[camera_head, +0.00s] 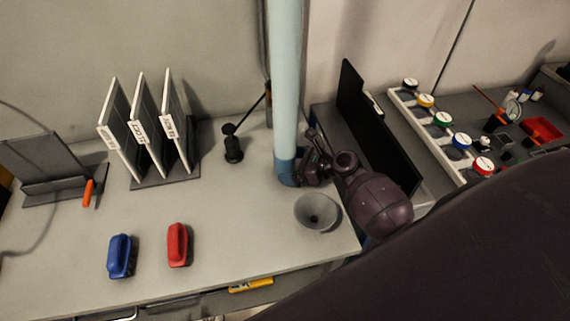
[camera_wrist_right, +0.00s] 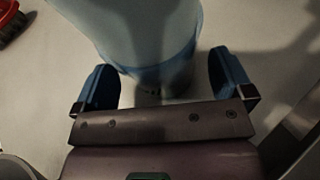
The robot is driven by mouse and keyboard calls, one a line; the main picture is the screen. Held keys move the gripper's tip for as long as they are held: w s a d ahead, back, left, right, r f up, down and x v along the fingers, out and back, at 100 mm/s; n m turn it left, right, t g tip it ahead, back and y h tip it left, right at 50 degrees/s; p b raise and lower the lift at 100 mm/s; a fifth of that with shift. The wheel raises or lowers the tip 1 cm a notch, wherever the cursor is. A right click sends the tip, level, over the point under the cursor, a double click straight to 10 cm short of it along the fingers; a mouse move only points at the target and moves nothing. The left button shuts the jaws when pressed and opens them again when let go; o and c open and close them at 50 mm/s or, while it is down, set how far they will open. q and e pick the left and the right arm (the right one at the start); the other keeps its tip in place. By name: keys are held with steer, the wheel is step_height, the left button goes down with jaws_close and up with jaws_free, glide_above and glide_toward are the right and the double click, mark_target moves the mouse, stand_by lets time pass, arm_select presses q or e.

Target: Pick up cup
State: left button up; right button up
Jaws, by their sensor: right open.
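A grey, round, cup-like vessel (camera_head: 317,211) with a dark centre stands on the table near its right front edge. It is the only thing that looks like a cup. My right gripper (camera_head: 310,160) is behind it, close to the base of a pale blue column (camera_head: 286,90). In the right wrist view my right gripper (camera_wrist_right: 163,85) is open, with blue fingertips apart. The column's blue lower end (camera_wrist_right: 160,70) shows between them in the picture; I cannot tell whether they touch it. My left gripper is not in view.
A blue-handled brush (camera_head: 120,256) and a red one (camera_head: 178,245) lie at the table's front. A rack of upright panels (camera_head: 150,130) and a small black stand (camera_head: 233,148) are behind. A black panel (camera_head: 372,125) stands right of my gripper. The table's middle is clear.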

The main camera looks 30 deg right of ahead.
steer(key=shift+w+a+f, duration=0.25)
steer(key=shift+w, duration=0.2)
steer(key=c, duration=1)
